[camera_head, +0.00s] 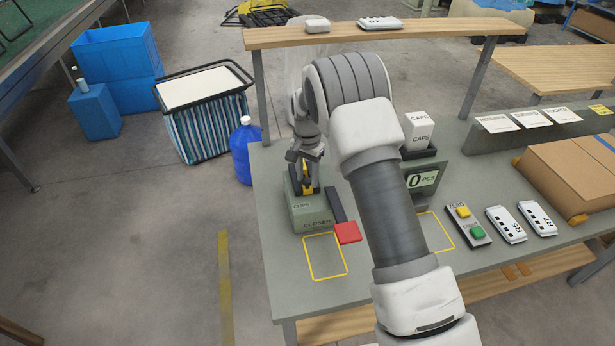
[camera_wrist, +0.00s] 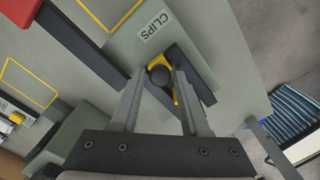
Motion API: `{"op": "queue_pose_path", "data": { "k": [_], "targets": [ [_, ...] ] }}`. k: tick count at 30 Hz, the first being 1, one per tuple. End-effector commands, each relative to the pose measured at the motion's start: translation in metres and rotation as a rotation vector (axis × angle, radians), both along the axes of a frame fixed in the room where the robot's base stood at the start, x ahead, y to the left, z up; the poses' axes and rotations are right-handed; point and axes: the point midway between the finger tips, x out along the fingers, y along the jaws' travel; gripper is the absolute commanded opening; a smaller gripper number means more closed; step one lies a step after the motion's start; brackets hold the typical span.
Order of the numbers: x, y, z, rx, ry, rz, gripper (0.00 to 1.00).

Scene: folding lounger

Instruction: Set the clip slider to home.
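The slider's round black knob (camera_wrist: 160,75) sits beside a yellow part (camera_wrist: 174,88) and a dark rail. My gripper (camera_wrist: 160,72) points down at the device, its two fingertips apart on either side of the knob. Contact with the knob is not clear. In the head view my gripper (camera_head: 304,172) is just above the device, and the knob is hidden there.
A red-ended dark lever (camera_head: 348,232) sits at the device's right, beside a yellow-outlined square (camera_head: 325,258). A "CAPS" box (camera_head: 418,130), a counter display (camera_head: 422,181) and a button panel (camera_head: 468,222) stand farther right. A shelf (camera_head: 370,36) runs behind my arm.

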Motion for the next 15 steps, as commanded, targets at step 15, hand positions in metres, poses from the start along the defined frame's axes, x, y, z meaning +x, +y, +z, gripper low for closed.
{"op": "queue_pose_path", "data": {
  "k": [15],
  "targets": [
    [0.000,0.000,0.010,0.000,-0.001,0.000,0.64]
  ]
}}
